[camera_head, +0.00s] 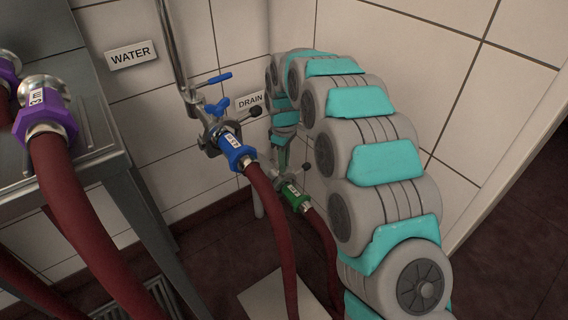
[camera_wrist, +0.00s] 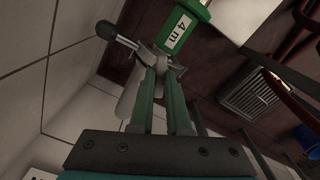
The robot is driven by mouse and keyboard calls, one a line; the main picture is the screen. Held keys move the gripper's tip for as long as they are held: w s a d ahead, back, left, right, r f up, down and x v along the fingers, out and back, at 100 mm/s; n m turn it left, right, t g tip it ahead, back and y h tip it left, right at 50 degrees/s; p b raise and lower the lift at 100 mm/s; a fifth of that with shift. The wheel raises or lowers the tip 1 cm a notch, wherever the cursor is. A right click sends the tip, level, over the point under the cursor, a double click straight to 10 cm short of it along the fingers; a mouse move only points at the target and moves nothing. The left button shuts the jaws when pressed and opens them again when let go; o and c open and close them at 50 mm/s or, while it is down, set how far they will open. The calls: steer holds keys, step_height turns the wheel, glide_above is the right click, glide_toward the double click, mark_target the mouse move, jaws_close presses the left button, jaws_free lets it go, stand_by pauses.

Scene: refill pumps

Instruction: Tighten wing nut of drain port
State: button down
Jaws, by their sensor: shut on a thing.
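The drain port carries a green hose coupling (camera_head: 293,197), low by the wall corner below the DRAIN sign (camera_head: 250,101). In the wrist view the green coupling (camera_wrist: 183,28) bears a "4 m" label. Beside it is the port's metal fitting, with a lever ending in a black ball (camera_wrist: 107,30). My gripper (camera_wrist: 162,76) points at this fitting, its two green fingers close together and shut on the wing nut just below the coupling. The nut is mostly hidden between the fingertips. In the head view my arm comes down from the right and hides part of the port.
A blue hose coupling (camera_head: 236,155) with a blue wing nut (camera_head: 217,107) sits on the water pipe, just left of my arm. A purple coupling (camera_head: 46,118) is at the left, by a metal table. Red hoses hang across the front. A floor grate (camera_wrist: 252,95) lies lower.

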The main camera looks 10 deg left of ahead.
steer(key=m, duration=0.5)
steer(key=shift+m, duration=0.3)
steer(key=m, duration=0.5)
steer(key=shift+b, duration=0.4)
steer(key=m, duration=0.5)
steer(key=shift+w+r+m, duration=0.1)
steer(key=shift+m, duration=0.3)
steer(key=m, duration=0.5)
steer(key=shift+p, duration=0.3)
steer(key=shift+m, duration=0.3)
steer(key=c, duration=0.9)
jaws_free()
